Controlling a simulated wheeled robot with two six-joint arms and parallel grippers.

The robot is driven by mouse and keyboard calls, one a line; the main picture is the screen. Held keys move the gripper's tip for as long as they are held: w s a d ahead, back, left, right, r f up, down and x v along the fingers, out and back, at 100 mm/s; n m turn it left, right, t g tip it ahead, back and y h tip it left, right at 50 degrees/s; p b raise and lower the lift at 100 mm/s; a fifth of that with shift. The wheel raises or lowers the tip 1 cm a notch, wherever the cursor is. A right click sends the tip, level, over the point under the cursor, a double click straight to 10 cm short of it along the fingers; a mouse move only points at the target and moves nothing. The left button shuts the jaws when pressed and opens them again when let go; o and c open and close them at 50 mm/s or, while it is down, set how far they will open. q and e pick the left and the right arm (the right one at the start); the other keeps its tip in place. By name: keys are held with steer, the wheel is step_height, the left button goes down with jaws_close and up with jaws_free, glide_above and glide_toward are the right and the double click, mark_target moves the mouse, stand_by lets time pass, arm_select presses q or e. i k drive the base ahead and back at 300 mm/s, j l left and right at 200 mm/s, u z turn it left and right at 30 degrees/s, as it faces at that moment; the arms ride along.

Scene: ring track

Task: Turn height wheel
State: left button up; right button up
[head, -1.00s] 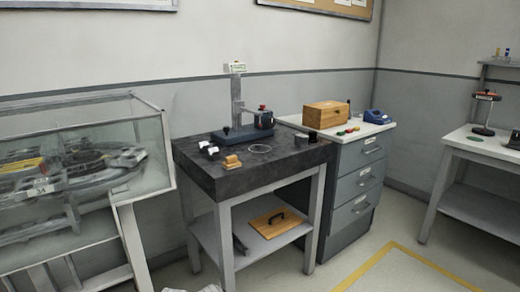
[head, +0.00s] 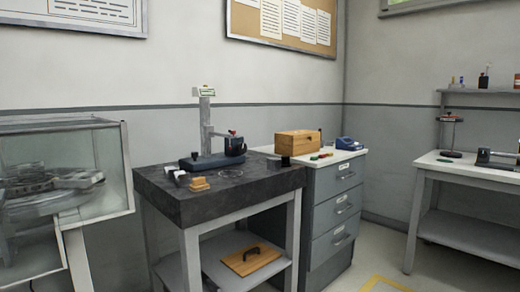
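A measuring stand with a dark blue base (head: 212,161) stands on the dark granite table. Its grey upright column (head: 205,125) has a small display (head: 206,91) on top. A dark carriage (head: 234,146) with a red spot sits at the column's right side. The height wheel is too small to make out for certain; a round dark part on the carriage may be it. Neither of my grippers is in view.
The granite table (head: 210,205) also bears a clear ring (head: 230,173), a small wooden block (head: 199,184) and a dark cylinder (head: 285,161). A wooden box (head: 297,143) tops the grey drawer cabinet (head: 335,200). A glass case (head: 105,155) stands left; another bench (head: 470,167) stands right.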

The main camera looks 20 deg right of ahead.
mark_target(242, 148)
steer(key=i+l+z, duration=0.15)
steer(key=z, duration=0.2)
steer(key=i+z, duration=0.3)
steer(key=i+u, duration=0.25)
steer(key=i, duration=0.3)
steer(key=i+l+u, duration=0.3)
steer(key=i, duration=0.25)
steer(key=k+j, duration=0.1)
steer(key=k, duration=0.3)
